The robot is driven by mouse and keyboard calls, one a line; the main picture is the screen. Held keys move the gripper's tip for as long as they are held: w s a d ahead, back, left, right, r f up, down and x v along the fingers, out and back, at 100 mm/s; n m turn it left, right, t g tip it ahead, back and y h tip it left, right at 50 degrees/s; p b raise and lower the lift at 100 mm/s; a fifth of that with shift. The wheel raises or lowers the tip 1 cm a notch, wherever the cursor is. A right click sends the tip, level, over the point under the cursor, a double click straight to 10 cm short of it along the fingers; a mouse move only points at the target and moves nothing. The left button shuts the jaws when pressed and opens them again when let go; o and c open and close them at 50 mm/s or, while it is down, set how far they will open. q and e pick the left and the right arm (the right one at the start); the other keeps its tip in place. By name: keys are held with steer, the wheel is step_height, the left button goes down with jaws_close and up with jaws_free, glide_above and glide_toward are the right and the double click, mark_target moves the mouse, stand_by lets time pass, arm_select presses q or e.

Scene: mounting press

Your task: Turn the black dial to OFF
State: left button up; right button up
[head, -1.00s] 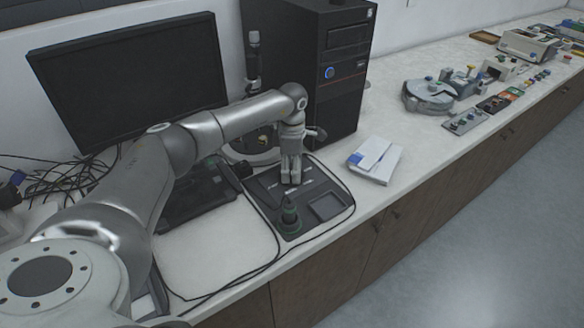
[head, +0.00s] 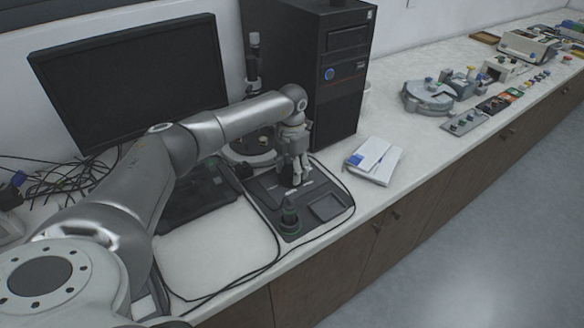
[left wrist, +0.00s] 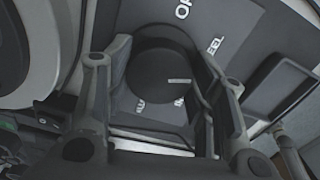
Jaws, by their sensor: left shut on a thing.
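The black dial (left wrist: 160,75) is round and sits on a dark panel, with a short white mark on its top towards the picture's right. Printed labels lie around it: one starting with "O" at the top edge, cut off, one ending in "EEL" to the right, and small ones below, partly hidden. My left gripper (left wrist: 165,85) is shut on the dial, a finger on each side of it. In the head view, my left gripper (head: 293,178) points down at the black control unit (head: 263,188), and its fingers largely hide the dial. My right gripper is not in view.
A green-black knob (head: 290,216) stands at the unit's front, beside a shallow recess (head: 327,207). A white-and-blue booklet (head: 375,161) lies to the right. A black computer tower (head: 338,80) and a monitor (head: 130,75) stand behind. A cable runs around the unit.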

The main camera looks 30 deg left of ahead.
mark_target(291, 170)
arm_select(q)
steer(key=n, duration=0.3)
steer(key=shift+r+n+p, duration=0.1)
steer(key=shift+n+p, duration=0.3)
steer(key=n+p, duration=0.1)
steer(key=n, duration=0.2)
steer(key=shift+n, duration=0.3)
steer(key=n+p, duration=0.2)
steer(key=n, duration=0.4)
steer(key=shift+a, duration=0.15)
steer(key=shift+n, duration=0.3)
steer(key=o, duration=1)
step_height(291, 170, up, 12)
steer(key=shift+f, duration=0.1)
